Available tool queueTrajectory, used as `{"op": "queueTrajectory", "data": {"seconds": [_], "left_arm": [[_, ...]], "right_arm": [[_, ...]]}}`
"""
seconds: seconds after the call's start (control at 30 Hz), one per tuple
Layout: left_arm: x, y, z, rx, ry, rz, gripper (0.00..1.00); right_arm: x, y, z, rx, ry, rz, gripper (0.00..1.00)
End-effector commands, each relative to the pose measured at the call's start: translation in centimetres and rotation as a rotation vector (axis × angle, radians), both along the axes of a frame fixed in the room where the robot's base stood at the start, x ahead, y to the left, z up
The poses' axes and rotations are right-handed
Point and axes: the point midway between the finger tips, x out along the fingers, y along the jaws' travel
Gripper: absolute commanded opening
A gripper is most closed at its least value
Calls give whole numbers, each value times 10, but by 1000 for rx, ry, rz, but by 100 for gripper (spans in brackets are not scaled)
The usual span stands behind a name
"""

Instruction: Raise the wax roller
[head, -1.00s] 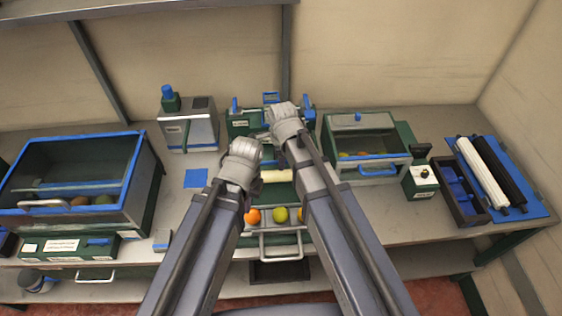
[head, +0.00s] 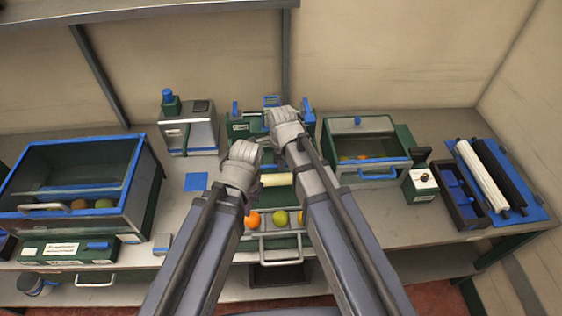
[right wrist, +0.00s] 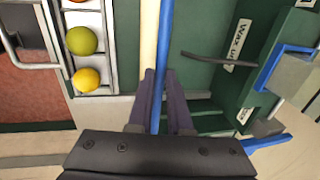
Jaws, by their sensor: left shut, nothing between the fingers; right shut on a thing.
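The cream wax roller (head: 277,180) lies across the green machine (head: 240,126) at the middle of the bench. In the right wrist view the roller (right wrist: 149,35) runs beside a blue bar (right wrist: 164,45). My right gripper (right wrist: 163,95) is shut on this blue bar, with one dark finger on each side. A "Wax up" label (right wrist: 240,42) is on the green panel to the right. In the head view my right gripper (head: 284,118) is over the machine, its fingertips hidden. My left gripper (head: 245,152) is shut and empty, just left of the roller.
Oranges (head: 252,219) and a green fruit (head: 281,217) lie in a pale tray in front of the roller. A blue-rimmed bin (head: 145,170) stands left. A glass-lidded box (head: 372,140) and a tray with a white roll (head: 482,175) stand right.

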Motion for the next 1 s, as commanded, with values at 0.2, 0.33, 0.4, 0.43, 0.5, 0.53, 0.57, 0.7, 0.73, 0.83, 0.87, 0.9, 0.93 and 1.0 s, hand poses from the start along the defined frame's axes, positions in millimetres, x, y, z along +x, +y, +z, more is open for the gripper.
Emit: {"op": "queueTrajectory", "data": {"seconds": [0.2, 0.33, 0.4, 0.43, 0.5, 0.53, 0.57, 0.7, 0.73, 0.83, 0.87, 0.9, 0.93, 1.0], "left_arm": [[0, 0, 0, 0, 0, 0, 0], [0, 0, 0, 0, 0, 0, 0], [0, 0, 0, 0, 0, 0, 0], [0, 0, 0, 0, 0, 0, 0], [0, 0, 0, 0, 0, 0, 0], [0, 0, 0, 0, 0, 0, 0], [0, 0, 0, 0, 0, 0, 0], [0, 0, 0, 0, 0, 0, 0], [0, 0, 0, 0, 0, 0, 0], [0, 0, 1, 0, 0, 0, 0], [0, 0, 2, 0, 0, 0, 0], [0, 0, 4, 0, 0, 0, 0], [0, 0, 6, 0, 0, 1, 0], [0, 0, 13, 0, 0, 1, 0]], "right_arm": [[0, 0, 0, 0, 0, 0, 0], [0, 0, 0, 0, 0, 0, 0], [0, 0, 0, 0, 0, 0, 0], [0, 0, 0, 0, 0, 0, 0], [0, 0, 0, 0, 0, 0, 0], [0, 0, 0, 0, 0, 0, 0], [0, 0, 0, 0, 0, 0, 0], [0, 0, 0, 0, 0, 0, 0], [0, 0, 0, 0, 0, 0, 0], [1, 0, 1, 0, 3, 0, 0], [1, 0, 2, 0, 6, 0, 0], [2, 0, 4, 0, 11, 0, 0], [4, 0, 6, 0, 17, -1, 0], [8, 0, 12, -1, 38, -1, 0]]}}
